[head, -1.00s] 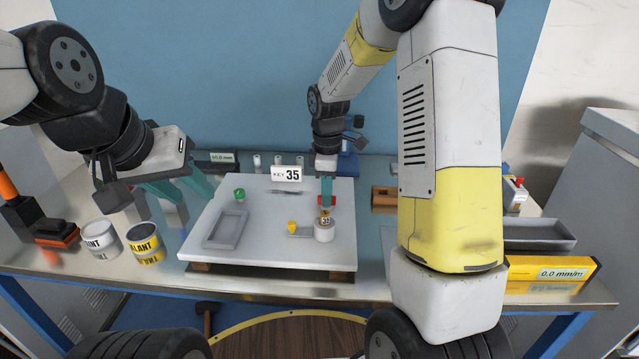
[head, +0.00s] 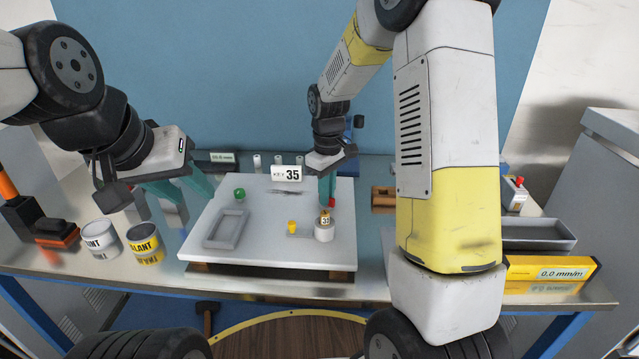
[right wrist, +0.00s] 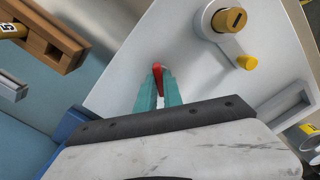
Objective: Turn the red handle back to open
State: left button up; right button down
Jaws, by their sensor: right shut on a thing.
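The red handle (head: 332,202) is a small lever at the right of the white panel (head: 270,255), behind the round lock. It also shows in the right wrist view (right wrist: 157,73), between the teal fingertips. My right gripper (right wrist: 158,84) is shut on it from above; in the head view the gripper (head: 326,200) hides part of the handle. The lock (head: 324,233) is a white round housing with a brass core tagged 35. A short arm with a yellow knob (head: 292,226) points left from it. My left gripper (head: 178,200) is open and empty left of the panel.
A sign reading 35 (head: 287,174) stands at the panel's back. A grey tray (head: 226,229) and a green knob (head: 239,193) are on its left. Two labelled cans (head: 142,240) stand further left. A brown wooden block (head: 383,197) lies to the right.

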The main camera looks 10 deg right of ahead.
jog(key=m, duration=0.5)
jog(key=shift+m, duration=0.3)
jog(key=m, duration=0.5)
dwell(0.4)
jog(key=c, duration=1.5)
grip_release()
jog(key=shift+r, duration=0.1)
notch_tip(320, 180, up, 7)
jog(key=shift+r, duration=0.35)
